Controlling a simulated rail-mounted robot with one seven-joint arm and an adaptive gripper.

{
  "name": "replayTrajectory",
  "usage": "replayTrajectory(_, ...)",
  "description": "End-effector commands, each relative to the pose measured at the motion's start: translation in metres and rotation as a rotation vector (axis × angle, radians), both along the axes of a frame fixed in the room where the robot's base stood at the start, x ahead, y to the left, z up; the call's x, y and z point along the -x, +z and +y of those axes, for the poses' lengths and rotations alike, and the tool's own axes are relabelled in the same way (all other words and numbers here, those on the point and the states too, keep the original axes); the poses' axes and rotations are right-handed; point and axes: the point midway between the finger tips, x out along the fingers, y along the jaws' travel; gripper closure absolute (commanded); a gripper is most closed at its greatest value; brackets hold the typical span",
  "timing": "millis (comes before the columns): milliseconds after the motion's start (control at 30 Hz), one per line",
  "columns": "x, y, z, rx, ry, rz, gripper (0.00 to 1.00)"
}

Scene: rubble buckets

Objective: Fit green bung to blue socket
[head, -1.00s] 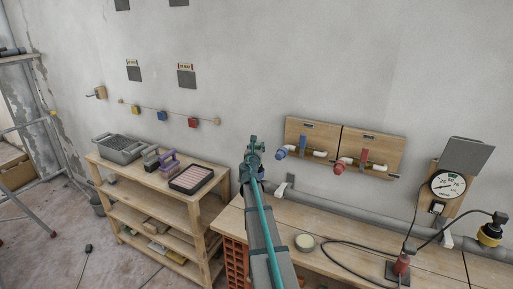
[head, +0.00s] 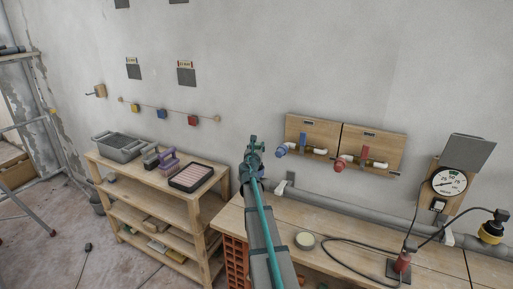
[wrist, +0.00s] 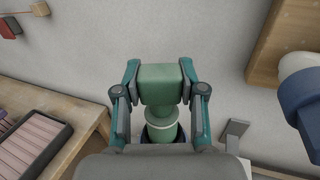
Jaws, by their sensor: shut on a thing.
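My gripper (wrist: 160,88) is shut on the green bung (wrist: 160,122), with a finger on each side of its block-shaped top. In the head view my gripper (head: 252,148) is near the left end of the grey pipe, and the bung is too small there to make out.
A grey pipe (head: 355,214) runs along the wall above the workbench (head: 342,262). Wooden panels with a blue fitting (head: 281,151) and a red fitting (head: 340,163) hang to the right; the blue one is close in the wrist view (wrist: 300,95). A shelf (head: 190,205) stands left.

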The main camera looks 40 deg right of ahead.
Motion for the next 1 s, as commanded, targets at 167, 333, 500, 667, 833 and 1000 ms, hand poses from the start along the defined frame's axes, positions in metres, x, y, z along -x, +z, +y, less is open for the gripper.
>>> replayTrajectory(167,0.000,0.000,0.000,0.000,0.000,0.000,0.96)
replayTrajectory(333,0.000,-0.002,0.000,0.000,0.000,0.000,0.96)
replayTrajectory(500,0.000,-0.008,0.000,0.000,0.000,0.000,0.96)
replayTrajectory(667,0.000,-0.013,0.000,0.000,0.000,0.000,0.96)
replayTrajectory(833,0.000,-0.018,0.000,0.000,0.000,0.000,0.96)
replayTrajectory(1000,0.000,-0.024,0.000,0.000,0.000,0.000,0.96)
